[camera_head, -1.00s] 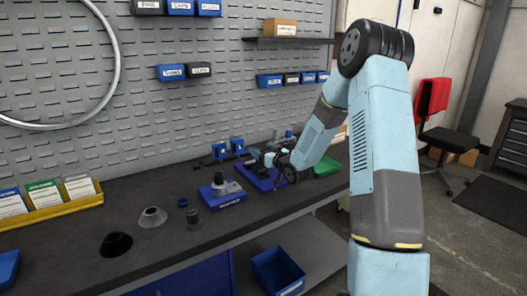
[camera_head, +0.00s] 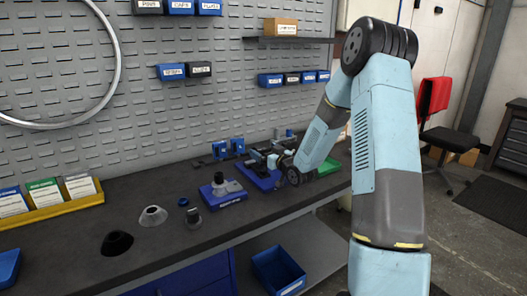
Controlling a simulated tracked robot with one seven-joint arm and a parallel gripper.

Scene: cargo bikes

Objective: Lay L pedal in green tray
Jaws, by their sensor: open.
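The green tray (camera_head: 330,167) lies on the bench at the right, partly hidden behind my forearm. My gripper (camera_head: 272,161) is at the blue stand (camera_head: 262,180) left of the tray. It is open, low over dark parts on that stand. I cannot pick out the L pedal for certain; it may be among those small dark parts, partly hidden by my wrist. I cannot tell whether the fingers touch anything.
A blue base with a grey part (camera_head: 224,190), a grey cone (camera_head: 152,215) and a black cone (camera_head: 117,243) stand to the left. Blue upright holders (camera_head: 229,148) are behind. A blue bin (camera_head: 278,270) is below the bench.

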